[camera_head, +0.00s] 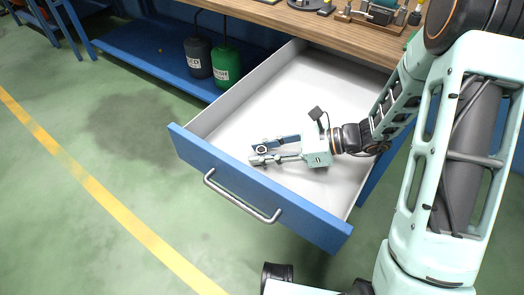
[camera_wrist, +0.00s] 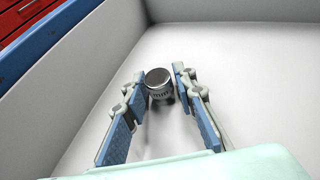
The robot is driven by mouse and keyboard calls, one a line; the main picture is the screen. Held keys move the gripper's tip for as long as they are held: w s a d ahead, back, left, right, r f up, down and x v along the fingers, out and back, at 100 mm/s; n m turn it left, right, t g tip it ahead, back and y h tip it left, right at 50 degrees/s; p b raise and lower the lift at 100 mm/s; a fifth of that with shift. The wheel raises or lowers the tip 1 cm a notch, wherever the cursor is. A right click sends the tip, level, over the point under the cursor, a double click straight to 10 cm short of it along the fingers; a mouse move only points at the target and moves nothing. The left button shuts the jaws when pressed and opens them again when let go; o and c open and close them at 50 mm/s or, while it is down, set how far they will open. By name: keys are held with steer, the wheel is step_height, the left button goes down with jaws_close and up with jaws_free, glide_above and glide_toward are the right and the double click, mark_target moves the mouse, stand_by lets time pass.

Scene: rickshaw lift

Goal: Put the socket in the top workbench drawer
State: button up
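The top workbench drawer (camera_head: 310,85) is pulled out, with a blue front, a grey bar handle and a white inside. My gripper (camera_head: 259,152) reaches into it from the right, close behind the drawer front.
The wooden workbench top (camera_head: 290,22) above the drawer holds several tools and parts. A green canister (camera_head: 226,64) and a dark canister (camera_head: 198,57) stand on the blue lower shelf (camera_head: 150,50) to the left. The drawer's white floor is otherwise clear.

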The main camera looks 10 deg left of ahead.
steer(key=shift+o, duration=1)
steer(key=shift+r, duration=0.3)
steer(key=p+v, duration=0.2)
steer(key=v, duration=0.5)
steer(key=shift+d, duration=0.3)
